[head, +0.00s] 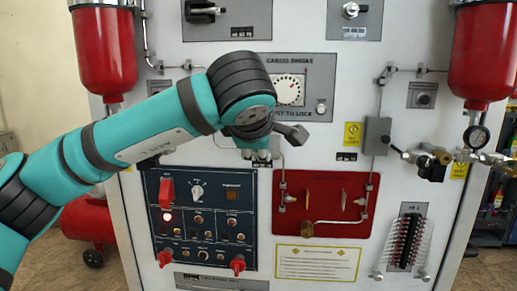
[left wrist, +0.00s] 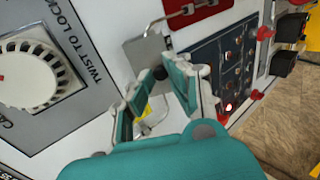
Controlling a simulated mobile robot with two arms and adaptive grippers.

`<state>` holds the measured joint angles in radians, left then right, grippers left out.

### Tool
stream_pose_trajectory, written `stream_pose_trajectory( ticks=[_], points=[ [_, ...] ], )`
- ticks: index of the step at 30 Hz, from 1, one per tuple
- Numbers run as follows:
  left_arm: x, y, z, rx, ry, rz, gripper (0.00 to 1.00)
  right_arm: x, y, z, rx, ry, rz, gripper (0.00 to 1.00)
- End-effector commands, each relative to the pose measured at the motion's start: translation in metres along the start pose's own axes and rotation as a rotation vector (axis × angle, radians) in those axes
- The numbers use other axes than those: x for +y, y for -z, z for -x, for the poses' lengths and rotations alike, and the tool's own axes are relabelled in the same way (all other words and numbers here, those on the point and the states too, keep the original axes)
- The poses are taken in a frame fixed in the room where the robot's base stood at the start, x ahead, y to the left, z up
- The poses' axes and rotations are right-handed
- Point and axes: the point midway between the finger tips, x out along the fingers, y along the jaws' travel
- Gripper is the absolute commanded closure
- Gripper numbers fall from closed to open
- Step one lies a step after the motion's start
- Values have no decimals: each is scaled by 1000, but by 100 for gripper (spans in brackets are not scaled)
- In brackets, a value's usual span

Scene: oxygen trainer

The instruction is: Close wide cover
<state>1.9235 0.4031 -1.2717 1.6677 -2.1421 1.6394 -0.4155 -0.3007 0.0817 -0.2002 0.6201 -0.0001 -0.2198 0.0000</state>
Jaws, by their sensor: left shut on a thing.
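A grey metal plate (left wrist: 143,50), which looks like the wide cover, stands out from the white panel at the top middle of the left wrist view. In the head view it is mostly hidden behind my left wrist, so I cannot tell its exact angle. My left gripper (left wrist: 157,74) has its fingertips together at the plate's lower edge, shut on it. A small dark piece shows by the fingertips. In the head view my left arm crosses from the left and its wrist hides most of the gripper. My right gripper is in neither view.
The blue switch panel (head: 240,258) and a red recessed panel (head: 330,232) lie below. Red tanks (head: 103,50) and (head: 483,50) hang at both sides. Valves (head: 432,160) stick out at the right.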

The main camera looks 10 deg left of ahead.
Motion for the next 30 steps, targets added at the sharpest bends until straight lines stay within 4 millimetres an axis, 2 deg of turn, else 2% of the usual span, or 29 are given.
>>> stream_pose_trajectory(
  ticks=[6, 7, 12, 20, 23, 26, 30],
  points=[
    [0, 0, 0, 0, 0, 0, 100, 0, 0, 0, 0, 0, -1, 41],
    [0, 0, 0, 0, 0, 0, 81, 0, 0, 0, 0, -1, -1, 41],
    [0, 0, 0, 0, 0, 0, 60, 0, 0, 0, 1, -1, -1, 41],
    [0, 0, 1, 0, 0, 0, 60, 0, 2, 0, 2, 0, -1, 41],
    [1, 0, 7, -1, -2, 1, 60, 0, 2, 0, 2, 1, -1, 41],
    [1, 0, 22, -2, -3, 0, 60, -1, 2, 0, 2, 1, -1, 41],
    [2, 0, 52, -3, -6, 0, 60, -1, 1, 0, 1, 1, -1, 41]
  ],
)
